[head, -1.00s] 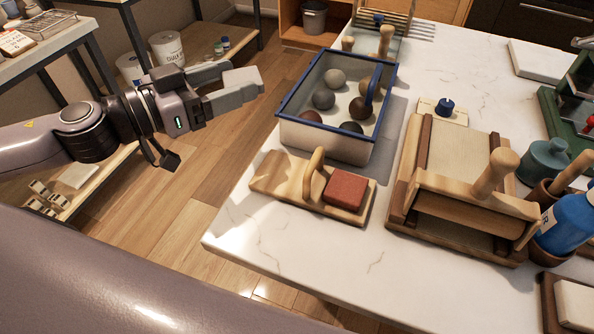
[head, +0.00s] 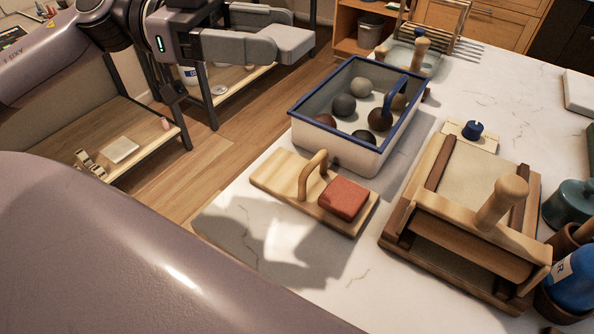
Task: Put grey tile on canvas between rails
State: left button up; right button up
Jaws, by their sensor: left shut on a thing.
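My left gripper (head: 280,30) is at the top left, in the air beyond the counter's left edge. It is shut on a light grey block (head: 291,44), which looks like the grey tile; the fingers partly hide it. The canvas (head: 468,172) is a pale strip on a wooden frame on the counter at the right. A dark brown rail (head: 439,163) runs along its left side, and another rail (head: 519,214) along its right. A wooden crosspiece with an upright handle (head: 503,203) spans the near end and hides part of the canvas. My right gripper is not in view.
A blue-rimmed tub (head: 340,152) of clay balls stands left of the frame. Before it lies a wooden board (head: 276,174) with an arched handle and a red block (head: 343,198). A blue bottle (head: 575,280) and teal pot (head: 570,205) stand at the right. The counter's front is clear.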

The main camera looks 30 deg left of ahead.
pick_arm(q)
jog(key=shift+s, duration=0.15)
jog(key=b, duration=0.2)
send_over(270, 168)
notch_tip(270, 168, down, 16)
jog(key=shift+f, duration=0.15)
notch_tip(270, 168, down, 3)
jog(key=shift+f+p, duration=0.15)
jog(key=shift+p, duration=0.25)
jog(key=shift+f, duration=0.15)
jog(key=o, duration=1.1)
jog(key=shift+f, duration=0.1)
